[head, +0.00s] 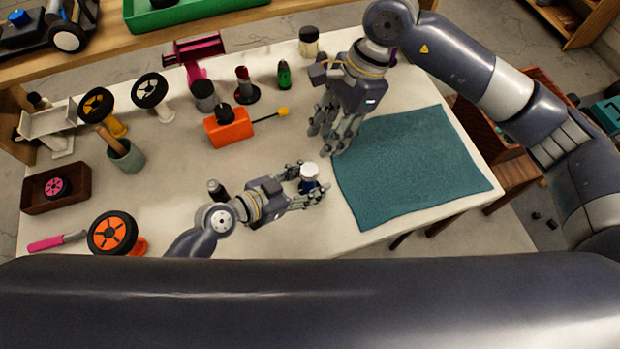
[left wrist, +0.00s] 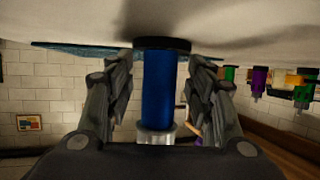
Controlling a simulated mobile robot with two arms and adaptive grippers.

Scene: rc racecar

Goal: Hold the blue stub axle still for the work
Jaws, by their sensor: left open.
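The blue stub axle stands on the pale table close to the left edge of the teal mat. In the head view mostly its white top (head: 309,171) shows. In the left wrist view, which looks upside down, its blue body (left wrist: 158,90) has a black base and a pale end. My left gripper (head: 307,186) is open, with one finger on each side of the axle. In the left wrist view (left wrist: 160,92) gaps show between fingers and body. My right gripper (head: 333,132) hangs above the table at the mat's upper left corner; its finger opening is unclear.
The teal mat (head: 410,165) is bare. An orange block (head: 228,127), a green-tipped part (head: 284,76) and a magenta part (head: 195,50) stand farther back. A small dark part (head: 216,189) stands by my left wrist. An orange wheel (head: 112,233) is at the front left.

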